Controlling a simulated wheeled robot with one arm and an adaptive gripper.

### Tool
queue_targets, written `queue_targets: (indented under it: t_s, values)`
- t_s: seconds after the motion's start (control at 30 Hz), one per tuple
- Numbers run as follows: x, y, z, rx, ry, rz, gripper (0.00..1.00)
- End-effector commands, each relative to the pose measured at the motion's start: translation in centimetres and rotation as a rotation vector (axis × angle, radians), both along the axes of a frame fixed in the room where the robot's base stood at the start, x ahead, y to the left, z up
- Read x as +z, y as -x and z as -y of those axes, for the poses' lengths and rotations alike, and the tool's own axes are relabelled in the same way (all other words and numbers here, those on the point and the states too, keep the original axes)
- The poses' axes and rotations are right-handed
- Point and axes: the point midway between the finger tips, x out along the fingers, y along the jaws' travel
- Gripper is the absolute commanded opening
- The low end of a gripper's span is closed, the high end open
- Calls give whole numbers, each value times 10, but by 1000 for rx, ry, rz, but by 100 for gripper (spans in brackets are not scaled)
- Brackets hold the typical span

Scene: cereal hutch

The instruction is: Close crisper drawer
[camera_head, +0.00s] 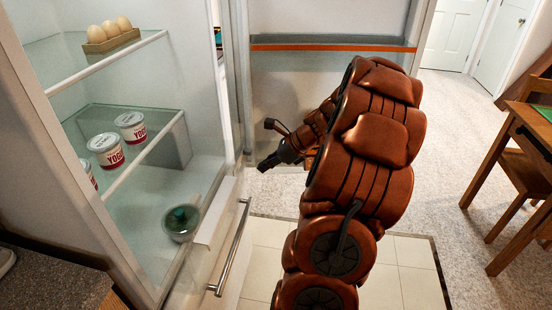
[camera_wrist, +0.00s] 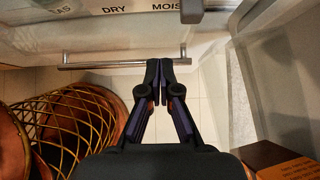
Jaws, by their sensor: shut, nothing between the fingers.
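The fridge (camera_head: 128,235) stands open at the left in the head view. A pale drawer front (camera_head: 215,212) shows low at its opening, with a long metal bar handle (camera_head: 231,247) below and beside it. In the wrist view, a strip lettered "DRY" and "MOIS" (camera_wrist: 130,9) runs along the top, and the bar handle (camera_wrist: 110,65) crosses beneath it. My gripper (camera_head: 264,164) is right of the drawer front in the head view, shut and empty. Its fingertips (camera_wrist: 160,68) overlap the bar's right part in the wrist view; I cannot tell whether they touch it.
Eggs (camera_head: 109,35) and yogurt tubs (camera_head: 131,127) stand on the fridge shelves. A bowl (camera_head: 181,222) sits low inside. The open fridge door (camera_head: 290,90) stands behind my arm. A wooden table (camera_head: 520,125) and chair are at the right. Carpet (camera_head: 450,130) is clear between.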

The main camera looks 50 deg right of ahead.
Motion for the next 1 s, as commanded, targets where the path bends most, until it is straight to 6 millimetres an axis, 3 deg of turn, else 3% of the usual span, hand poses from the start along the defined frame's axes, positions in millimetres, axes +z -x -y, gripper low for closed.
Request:
queue_targets:
  t_s: [0.1, 0.4, 1.0]
  values:
    - [-16, -13, -9, 0, -3, -3, 0]
    - [-12, -41, -25, 1, -1, 0, 0]
    - [-11, -46, -26, -7, 0, 0, 0]
